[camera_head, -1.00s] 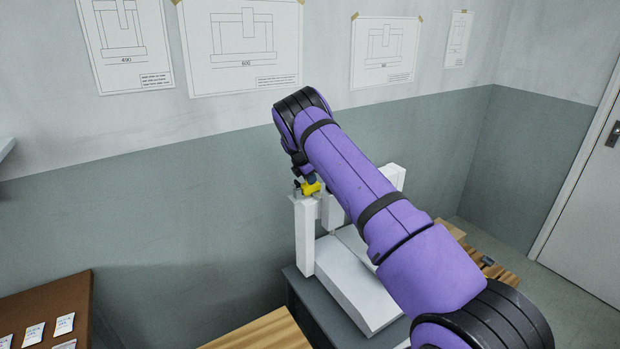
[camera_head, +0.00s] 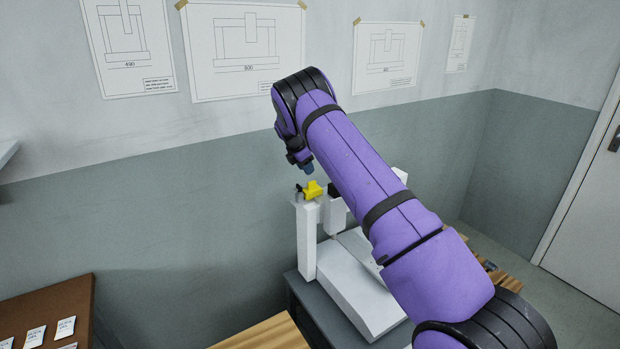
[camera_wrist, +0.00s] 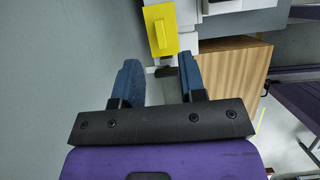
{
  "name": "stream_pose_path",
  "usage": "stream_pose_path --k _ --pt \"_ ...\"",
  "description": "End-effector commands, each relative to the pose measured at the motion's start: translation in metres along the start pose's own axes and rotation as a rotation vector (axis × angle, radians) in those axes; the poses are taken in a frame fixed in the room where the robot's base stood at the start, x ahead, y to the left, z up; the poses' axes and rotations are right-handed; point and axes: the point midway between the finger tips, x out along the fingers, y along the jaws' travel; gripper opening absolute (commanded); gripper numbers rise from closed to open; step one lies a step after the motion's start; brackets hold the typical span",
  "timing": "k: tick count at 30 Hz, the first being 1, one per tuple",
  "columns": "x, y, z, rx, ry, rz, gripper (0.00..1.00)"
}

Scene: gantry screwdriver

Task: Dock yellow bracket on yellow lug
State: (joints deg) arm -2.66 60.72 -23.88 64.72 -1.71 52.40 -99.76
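The yellow bracket (camera_head: 313,189) sits at the top of the white left post (camera_head: 306,240) of the gantry. I cannot make out the yellow lug apart from the bracket, nor whether the bracket is fully seated. My gripper (camera_head: 306,167) is above the bracket and apart from it. In the wrist view my gripper (camera_wrist: 160,68) has its two blue fingers spread, with nothing between them.
The gantry's white base (camera_head: 345,285) rests on a dark grey stand (camera_head: 315,318). My arm hides much of the gantry's right side. A wooden surface (camera_head: 262,333) lies at the front, and a brown board with paper labels (camera_head: 45,310) at lower left. The wall stands close behind.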

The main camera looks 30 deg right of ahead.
Motion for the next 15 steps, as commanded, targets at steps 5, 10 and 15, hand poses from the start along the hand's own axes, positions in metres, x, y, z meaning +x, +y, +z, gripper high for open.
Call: stream_pose_path --k 5,10,15 --pt "-0.03 0.0 0.001 0.002 0.0 0.001 0.38" --pt "-0.044 0.0 0.0 0.001 0.0 0.0 0.38" --pt "-0.068 -0.008 0.006 0.054 0.018 0.011 0.38"
